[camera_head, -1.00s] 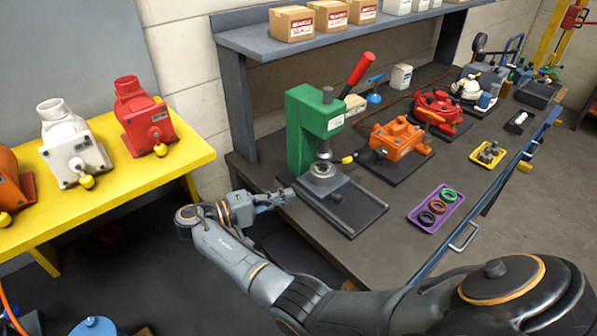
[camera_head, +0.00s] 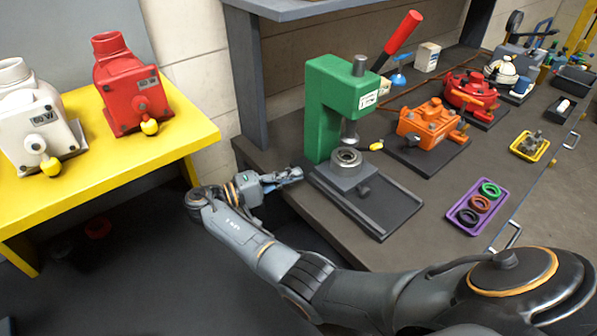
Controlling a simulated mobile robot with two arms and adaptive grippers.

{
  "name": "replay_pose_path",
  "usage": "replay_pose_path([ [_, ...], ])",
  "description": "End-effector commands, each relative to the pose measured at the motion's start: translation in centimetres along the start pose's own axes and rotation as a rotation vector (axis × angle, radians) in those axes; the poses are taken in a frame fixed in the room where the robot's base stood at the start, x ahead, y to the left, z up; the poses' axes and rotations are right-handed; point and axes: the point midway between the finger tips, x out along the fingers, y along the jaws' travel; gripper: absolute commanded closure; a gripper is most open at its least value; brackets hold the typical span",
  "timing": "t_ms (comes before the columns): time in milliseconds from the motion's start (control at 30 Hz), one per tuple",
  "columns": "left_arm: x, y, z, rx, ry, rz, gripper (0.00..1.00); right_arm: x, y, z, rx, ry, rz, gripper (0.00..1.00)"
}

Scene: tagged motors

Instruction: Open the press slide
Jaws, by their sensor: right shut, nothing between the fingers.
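The green press (camera_head: 329,110) stands on the workbench in the middle, with a red lever (camera_head: 401,38) rising behind it to the right. Its slide, a dark block (camera_head: 343,176) bearing a metal ring (camera_head: 346,158), sits under the ram on a dark base with rails (camera_head: 378,206). Empty rail stretches forward and right of the block. My right gripper (camera_head: 297,174) is shut and empty at the bench's left edge, just left of the press base. It looks close to the base; I cannot tell whether it touches. My left gripper is not in view.
An orange motor (camera_head: 428,121) and a red one (camera_head: 470,93) stand farther right on the bench. A purple tray (camera_head: 463,226) with several rings lies near the front edge. A yellow table (camera_head: 120,172) with motors stands left.

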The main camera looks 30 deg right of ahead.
Motion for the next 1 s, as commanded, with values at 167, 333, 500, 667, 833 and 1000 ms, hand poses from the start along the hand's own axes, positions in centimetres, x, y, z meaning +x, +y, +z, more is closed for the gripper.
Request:
replay_pose_path([
  [167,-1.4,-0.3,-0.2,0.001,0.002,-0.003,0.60,3.6,0.5,0.0,0.001,-0.001,0.005,1.00],
  [333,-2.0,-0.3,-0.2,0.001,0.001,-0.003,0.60,6.3,0.3,0.0,0.000,0.000,0.004,1.00],
  [500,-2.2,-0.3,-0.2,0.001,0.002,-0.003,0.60,7.9,0.2,0.0,0.001,0.000,0.002,1.00],
  [667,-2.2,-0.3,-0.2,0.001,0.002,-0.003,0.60,8.3,0.1,0.0,0.000,0.001,-0.001,1.00],
  [833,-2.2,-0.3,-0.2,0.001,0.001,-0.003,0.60,8.3,0.1,0.0,0.000,0.001,-0.001,1.00],
  [1000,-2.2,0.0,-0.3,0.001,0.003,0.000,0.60,8.7,0.0,-0.1,-0.001,0.000,0.000,1.00],
])
